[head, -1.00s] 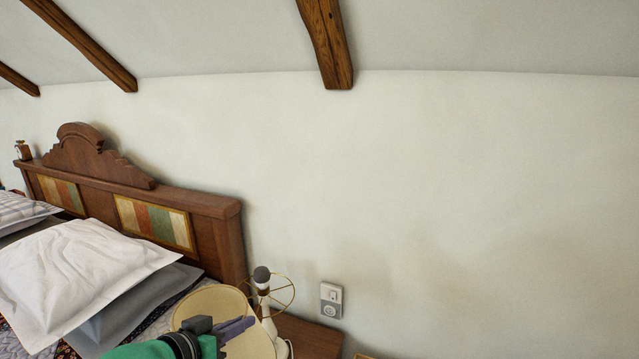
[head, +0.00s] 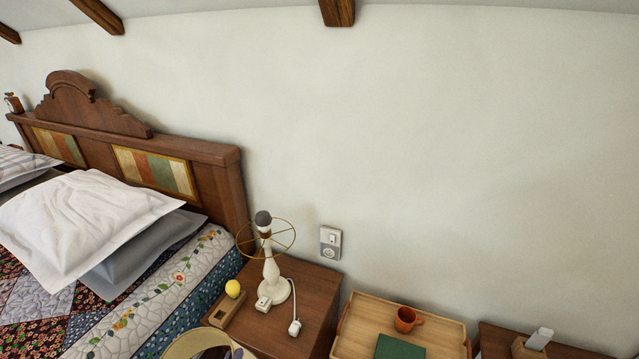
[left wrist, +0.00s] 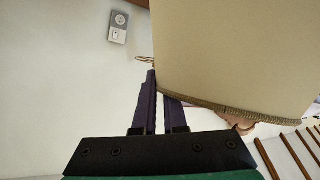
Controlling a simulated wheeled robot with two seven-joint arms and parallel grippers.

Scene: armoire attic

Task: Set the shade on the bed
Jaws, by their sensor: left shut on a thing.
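The cream lampshade (head: 182,345) shows at the bottom edge of the head view, mostly cut off. In the left wrist view the shade (left wrist: 235,55) fills the upper right, with a braided trim along its lower rim. My left gripper (left wrist: 155,85) is shut on the shade's wall, one purple finger in front and the other partly hidden behind it. The bed (head: 150,290) has a patterned quilt and stands at the left, with its near edge beside the nightstand. The shade is held apart from the lamp. My right gripper is not in view.
A bare lamp base (head: 270,265) with a wire ring stands on the nightstand (head: 312,290), beside a yellow ball (head: 233,289) on a wooden block. Pillows (head: 85,230) cover the bed's head end.

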